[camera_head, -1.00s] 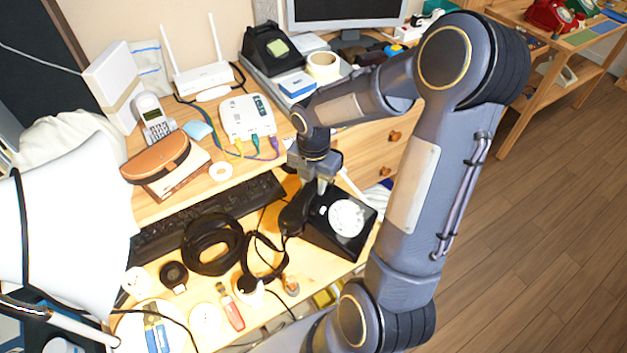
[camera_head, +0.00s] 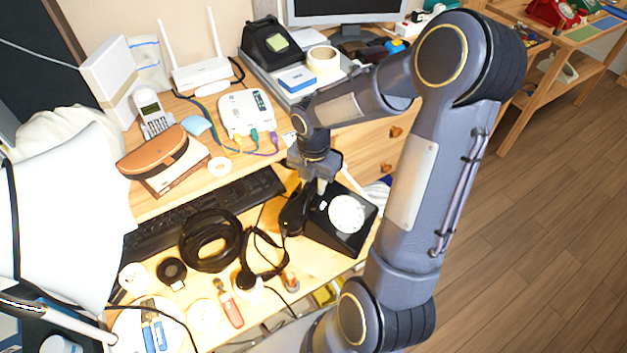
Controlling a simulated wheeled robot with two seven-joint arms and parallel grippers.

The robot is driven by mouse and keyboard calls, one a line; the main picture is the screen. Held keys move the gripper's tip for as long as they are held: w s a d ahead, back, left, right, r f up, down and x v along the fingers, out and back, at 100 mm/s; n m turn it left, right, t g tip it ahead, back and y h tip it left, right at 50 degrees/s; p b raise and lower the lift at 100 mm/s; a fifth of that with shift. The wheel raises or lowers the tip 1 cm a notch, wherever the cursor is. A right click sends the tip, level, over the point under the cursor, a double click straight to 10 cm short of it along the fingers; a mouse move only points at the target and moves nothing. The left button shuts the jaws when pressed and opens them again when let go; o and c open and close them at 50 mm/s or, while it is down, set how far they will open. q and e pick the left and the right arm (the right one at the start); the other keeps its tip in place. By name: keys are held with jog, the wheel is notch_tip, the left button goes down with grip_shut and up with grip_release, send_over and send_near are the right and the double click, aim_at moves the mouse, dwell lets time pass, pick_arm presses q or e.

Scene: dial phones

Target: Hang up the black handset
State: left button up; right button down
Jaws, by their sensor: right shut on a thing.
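The black dial phone (camera_head: 341,223) with a white dial stands on the desk near its right front edge. My right gripper (camera_head: 314,192) points down over the phone's left side and is shut on the black handset (camera_head: 294,212). The handset is held beside the left edge of the phone body; I cannot tell whether it touches the phone. Its coiled black cord (camera_head: 264,262) lies on the desk to the left. The gripper hides part of the phone's top. My left gripper is not in view.
A black keyboard (camera_head: 180,220) lies behind a black coil (camera_head: 211,240). A white router box (camera_head: 246,113), a brown case (camera_head: 153,152) and a cordless phone (camera_head: 153,112) stand at the back. Red-handled and blue-handled tools lie at the front. A second black phone (camera_head: 271,44) sits behind.

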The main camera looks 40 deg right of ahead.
jog(key=shift+f, duration=0.15)
jog(key=c, duration=1)
grip_release()
notch_tip(320, 180, up, 8)
jog(key=shift+f+p, duration=0.15)
jog(key=shift+p, duration=0.5)
